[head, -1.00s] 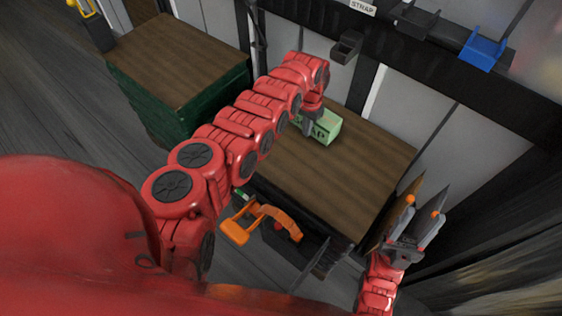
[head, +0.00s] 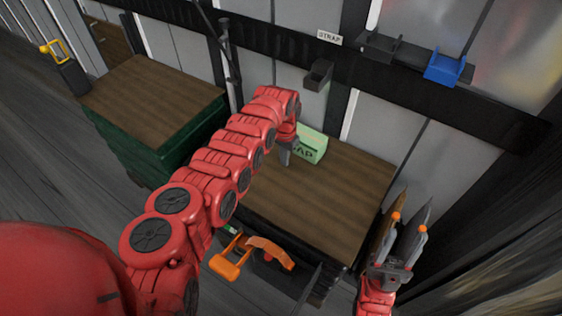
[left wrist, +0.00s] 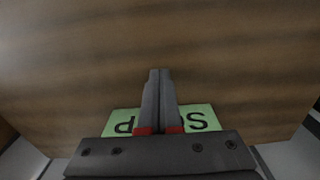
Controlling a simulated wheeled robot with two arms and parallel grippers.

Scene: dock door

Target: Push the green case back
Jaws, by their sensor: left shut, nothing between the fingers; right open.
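The green case (head: 311,146) stands near the back edge of the wooden table top (head: 320,205), with dark lettering on its front. My left gripper (head: 286,160) points down just in front of the case, at its left part, with its fingers shut and empty. I cannot tell whether it touches the case. In the left wrist view, the shut fingers (left wrist: 160,75) lie across the middle of the green case (left wrist: 200,118) and hide some of its letters. My right gripper (head: 403,218) is open and empty, to the right of the table.
A second wooden-topped green stack (head: 150,105) stands to the left. A black wall rail carries a STRAP label (head: 329,37), a dark holder (head: 319,75) and a blue holder (head: 445,68). An orange-handled tool (head: 235,258) is at the table's front. The table top's right part is clear.

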